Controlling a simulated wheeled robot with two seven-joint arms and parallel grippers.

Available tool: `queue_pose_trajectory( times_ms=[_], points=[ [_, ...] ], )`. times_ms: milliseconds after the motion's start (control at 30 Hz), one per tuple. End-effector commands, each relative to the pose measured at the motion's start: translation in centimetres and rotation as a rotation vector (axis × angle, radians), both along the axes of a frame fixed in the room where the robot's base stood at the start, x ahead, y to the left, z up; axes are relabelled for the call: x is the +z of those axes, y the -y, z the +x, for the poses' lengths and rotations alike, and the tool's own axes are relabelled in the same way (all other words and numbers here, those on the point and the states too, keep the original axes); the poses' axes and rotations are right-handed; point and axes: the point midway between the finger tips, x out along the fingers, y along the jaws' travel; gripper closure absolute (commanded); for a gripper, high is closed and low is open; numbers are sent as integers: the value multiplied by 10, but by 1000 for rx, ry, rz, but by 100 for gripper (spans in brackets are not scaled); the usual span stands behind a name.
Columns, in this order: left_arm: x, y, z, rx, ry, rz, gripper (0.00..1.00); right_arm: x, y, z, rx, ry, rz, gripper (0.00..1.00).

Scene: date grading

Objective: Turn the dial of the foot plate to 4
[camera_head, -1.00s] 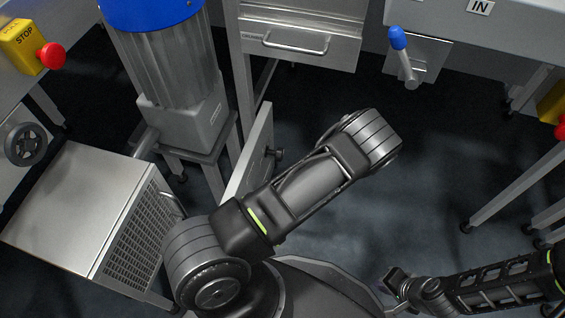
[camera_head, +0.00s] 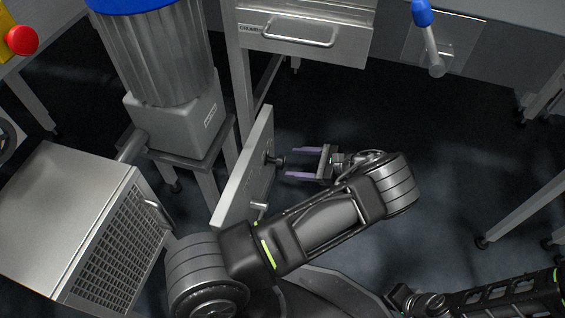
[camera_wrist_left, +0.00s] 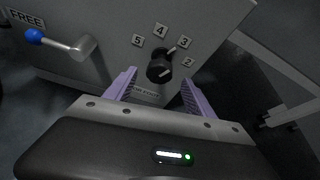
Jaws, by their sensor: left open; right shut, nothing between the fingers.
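The foot plate (camera_head: 243,172) is a pale upright panel left of centre in the head view. Its dark dial (camera_head: 273,160) sticks out to the right. In the left wrist view the dial (camera_wrist_left: 159,67) is a black knob under number tags 5, 4, 3 and 2. A light pointer lies up and right of the knob, near 3 and 4; its exact setting is hard to tell. My left gripper (camera_head: 288,163) is open, its purple fingers facing the dial and spread to either side of it, apart from it. My right gripper (camera_head: 400,297) is shut and empty at the bottom right.
A lever with a blue ball (camera_wrist_left: 33,36) sits on the plate beside a FREE tag (camera_wrist_left: 25,18). A motor housing (camera_head: 160,60) and a steel box (camera_head: 65,215) stand to the left. A drawer (camera_head: 305,35) is above.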

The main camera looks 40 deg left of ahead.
Motion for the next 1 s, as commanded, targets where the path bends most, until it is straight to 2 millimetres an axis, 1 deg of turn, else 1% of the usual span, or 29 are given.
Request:
queue_pose_trajectory(
  times_ms=[33,100,300,433,667,767,1000],
  points=[
    [-6,-8,-3,2,-1,1,37,-5,0,1,0,0,1,100],
    [-11,-18,-5,2,-1,0,37,-9,0,1,-1,1,1,100],
    [-20,-42,-11,1,0,0,37,-15,1,3,-2,1,3,100],
    [-21,-48,-13,0,0,-1,37,-16,1,3,-2,2,3,100],
    [-21,-49,-13,0,0,-1,37,-16,1,3,-2,2,3,100],
    [-21,-49,-13,0,0,-1,43,-16,1,3,-2,2,3,100],
    [-21,-49,-13,0,0,-1,63,-16,1,3,-2,2,3,100]
  ],
)
